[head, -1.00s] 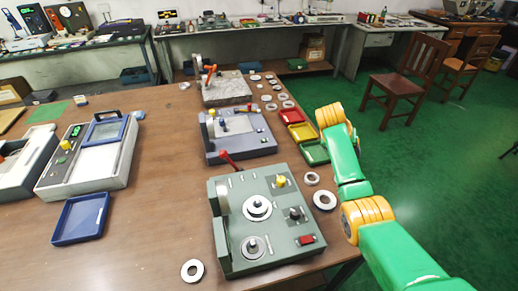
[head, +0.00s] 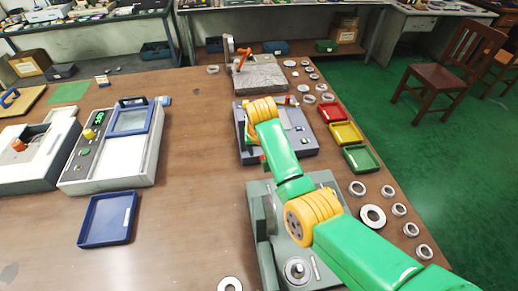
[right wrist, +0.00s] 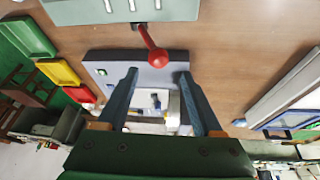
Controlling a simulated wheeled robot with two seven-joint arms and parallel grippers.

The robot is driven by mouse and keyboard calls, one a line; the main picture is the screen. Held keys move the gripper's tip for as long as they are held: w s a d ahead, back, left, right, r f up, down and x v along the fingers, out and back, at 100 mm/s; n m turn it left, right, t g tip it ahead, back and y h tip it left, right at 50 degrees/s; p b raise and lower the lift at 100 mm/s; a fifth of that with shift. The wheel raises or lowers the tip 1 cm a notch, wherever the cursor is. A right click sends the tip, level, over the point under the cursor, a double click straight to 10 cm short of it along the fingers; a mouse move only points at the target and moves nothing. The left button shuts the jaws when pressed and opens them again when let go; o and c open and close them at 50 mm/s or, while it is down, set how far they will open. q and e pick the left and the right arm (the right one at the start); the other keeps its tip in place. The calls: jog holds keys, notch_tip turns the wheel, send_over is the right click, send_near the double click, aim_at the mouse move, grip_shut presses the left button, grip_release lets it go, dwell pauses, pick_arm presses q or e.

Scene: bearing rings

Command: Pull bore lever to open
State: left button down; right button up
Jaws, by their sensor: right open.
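A red ball-ended lever (right wrist: 155,52) sticks out from the edge of the green-grey machine (right wrist: 75,10) in the right wrist view. In the head view my right arm covers much of that machine (head: 258,190), and only a bit of red shows beside the arm. My right gripper (right wrist: 158,77) is open, its two dark fingers spread on either side below the ball in the picture. The ball appears just past the fingertips, and I see no contact. In the head view the fingers are hidden behind my arm. My left gripper is not in view.
A blue-grey machine (head: 300,140) stands beyond the green-grey one, with a granite block (head: 262,78) farther back. Red (head: 333,112), yellow (head: 345,133) and green trays (head: 361,158) and several metal rings lie at right. Bare table lies left, beside a blue tray (head: 107,220).

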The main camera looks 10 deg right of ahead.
jog(key=x, duration=0.2)
jog(key=s+b+x, duration=0.1)
jog(key=x, duration=0.1)
jog(key=shift+w+d+f, duration=0.1)
jog(key=shift+d+f, duration=0.1)
jog(key=shift+f, duration=0.05)
jog(key=shift+w+a+f, duration=0.1)
jog(key=shift+w+f, duration=0.2)
jog(key=shift+w, duration=0.1)
jog(key=shift+s+r, duration=0.2)
jog(key=shift+s, duration=0.1)
grip_shut()
dwell(0.6)
